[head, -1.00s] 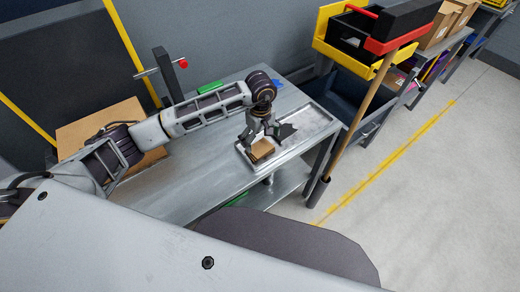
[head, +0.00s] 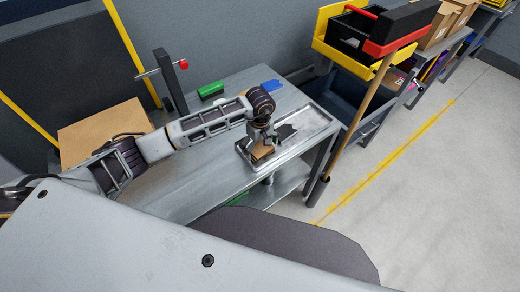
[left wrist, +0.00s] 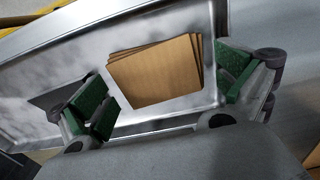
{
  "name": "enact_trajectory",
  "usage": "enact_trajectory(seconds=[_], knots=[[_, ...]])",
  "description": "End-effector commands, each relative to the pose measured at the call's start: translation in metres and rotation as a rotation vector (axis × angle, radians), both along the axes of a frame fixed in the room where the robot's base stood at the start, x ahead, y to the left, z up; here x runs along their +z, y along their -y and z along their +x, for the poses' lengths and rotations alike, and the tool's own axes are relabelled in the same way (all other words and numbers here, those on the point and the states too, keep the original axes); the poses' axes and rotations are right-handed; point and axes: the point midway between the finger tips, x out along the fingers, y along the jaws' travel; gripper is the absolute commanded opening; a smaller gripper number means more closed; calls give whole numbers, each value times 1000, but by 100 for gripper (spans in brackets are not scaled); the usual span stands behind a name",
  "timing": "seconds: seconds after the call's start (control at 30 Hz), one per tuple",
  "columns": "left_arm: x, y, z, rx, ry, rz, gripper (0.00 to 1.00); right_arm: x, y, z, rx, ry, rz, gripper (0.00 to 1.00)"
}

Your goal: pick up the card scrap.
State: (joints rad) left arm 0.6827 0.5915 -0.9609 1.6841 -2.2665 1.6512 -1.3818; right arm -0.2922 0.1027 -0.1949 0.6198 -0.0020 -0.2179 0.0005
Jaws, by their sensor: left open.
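The card scrap (head: 262,153) is a small brown stack of card lying in the near end of a shallow metal tray (head: 316,127) on the workbench. In the left wrist view the card scrap (left wrist: 157,70) lies between the two green finger pads, with a gap on each side. My left gripper (head: 262,143) is open, pointing down just above the card. It also shows in the left wrist view (left wrist: 168,90), not touching the card as far as I can see. My right gripper is not in view.
A dark flat piece (head: 286,131) lies in the tray beside the gripper. A green block (head: 211,89) and a blue piece (head: 272,85) lie at the back of the metal bench (head: 200,180). A vise-like post (head: 170,80) with a red knob stands behind. A wooden handle (head: 355,120) rises right of the bench.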

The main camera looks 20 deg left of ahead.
Motion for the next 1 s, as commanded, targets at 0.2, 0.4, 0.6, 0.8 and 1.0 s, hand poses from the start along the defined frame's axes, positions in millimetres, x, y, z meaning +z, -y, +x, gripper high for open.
enact_trajectory(seconds=[0.2,0.4,0.6,0.8,1.0], knots=[[-2,0,0,0,1,-1,100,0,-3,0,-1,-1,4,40],[-2,0,0,0,1,-1,100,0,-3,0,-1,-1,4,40],[-2,0,0,0,1,-1,86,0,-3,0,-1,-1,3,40],[-2,0,0,1,1,-1,68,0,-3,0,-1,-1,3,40],[-2,0,0,0,1,-1,68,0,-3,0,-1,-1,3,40]])
